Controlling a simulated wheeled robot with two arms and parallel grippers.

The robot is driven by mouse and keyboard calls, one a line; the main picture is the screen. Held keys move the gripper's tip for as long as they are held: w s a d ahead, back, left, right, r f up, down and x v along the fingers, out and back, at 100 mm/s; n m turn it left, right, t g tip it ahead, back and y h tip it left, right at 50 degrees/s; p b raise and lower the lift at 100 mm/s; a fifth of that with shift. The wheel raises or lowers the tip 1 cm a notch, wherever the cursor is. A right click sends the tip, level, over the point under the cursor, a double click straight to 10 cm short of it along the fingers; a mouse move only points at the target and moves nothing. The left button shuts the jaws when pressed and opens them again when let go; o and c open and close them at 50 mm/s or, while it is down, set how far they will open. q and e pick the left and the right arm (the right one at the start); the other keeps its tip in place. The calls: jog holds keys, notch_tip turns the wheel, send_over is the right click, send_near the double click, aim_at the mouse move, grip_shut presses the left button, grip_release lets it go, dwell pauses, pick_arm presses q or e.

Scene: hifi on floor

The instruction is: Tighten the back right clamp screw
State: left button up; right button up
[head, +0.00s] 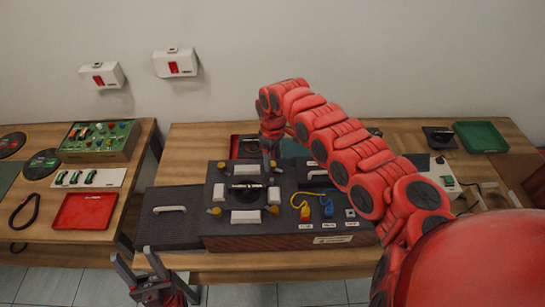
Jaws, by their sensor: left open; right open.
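A dark box-like device (330,237) stands on the wooden table. On its top left is a square fixture with white clamp bars (246,216) around a dark round part with a metal rod (247,186). Yellow clamp screws sit around the corners, with the back left one (221,166) and front right one (273,210) visible. The back right screw (273,164) is small and partly hidden by my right gripper (268,157). That gripper points down at this corner, open; contact cannot be told. My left gripper (153,270) is open and empty near the table's front edge.
A dark lid with a white handle (168,212) lies left of the device. A red tray (85,211) is on the left table, a green tray (480,137) at back right. My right arm covers the centre right.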

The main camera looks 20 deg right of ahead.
jog(key=shift+f, duration=0.6)
grip_shut()
